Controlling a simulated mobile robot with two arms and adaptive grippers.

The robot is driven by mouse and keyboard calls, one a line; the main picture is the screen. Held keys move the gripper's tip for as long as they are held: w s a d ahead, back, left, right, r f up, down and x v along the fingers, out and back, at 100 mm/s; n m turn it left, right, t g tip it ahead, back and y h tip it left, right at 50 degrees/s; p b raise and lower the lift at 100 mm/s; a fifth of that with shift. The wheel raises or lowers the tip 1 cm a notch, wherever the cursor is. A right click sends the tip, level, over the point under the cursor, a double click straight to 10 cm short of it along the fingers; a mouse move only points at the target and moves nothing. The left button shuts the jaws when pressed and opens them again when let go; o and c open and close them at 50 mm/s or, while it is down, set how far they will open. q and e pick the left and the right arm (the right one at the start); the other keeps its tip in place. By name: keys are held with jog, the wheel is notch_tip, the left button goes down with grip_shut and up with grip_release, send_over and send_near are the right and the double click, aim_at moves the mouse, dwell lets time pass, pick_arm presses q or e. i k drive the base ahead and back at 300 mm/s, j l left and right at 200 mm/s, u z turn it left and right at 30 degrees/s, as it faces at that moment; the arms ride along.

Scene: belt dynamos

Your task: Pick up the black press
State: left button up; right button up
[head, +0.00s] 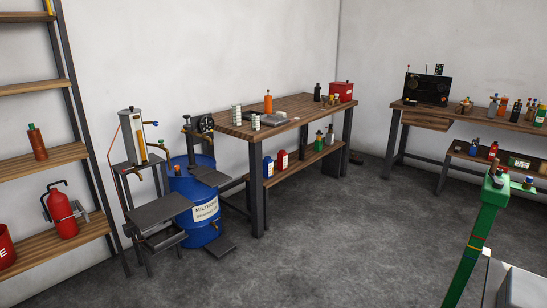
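The thing that looks most like a black press is a dark machine (206,174) with a round handwheel and flat plates, standing in front of the blue barrel (201,226) at the left end of the workbench. Left of it stands another dark frame (160,212) with a grey cylinder on top and flat shelves. I cannot tell for sure which of the two is the press. Neither of my grippers is in view.
The wooden workbench (300,104) holds bottles, cans and a red box (341,91). A shelf rack (42,158) with a red extinguisher (61,214) stands left. A second bench (470,119) is at right. A green post (475,235) rises at front right. The middle floor (330,230) is clear.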

aim_at(302, 147)
jog(key=i, duration=1.05)
jog(key=i+j+z, duration=0.1)
jog(key=i, duration=0.95)
jog(key=i+j, duration=0.15)
jog(key=i, duration=0.9)
jog(key=i+j+z, duration=0.1)
jog(key=i+z, duration=0.15)
jog(key=i, duration=0.35)
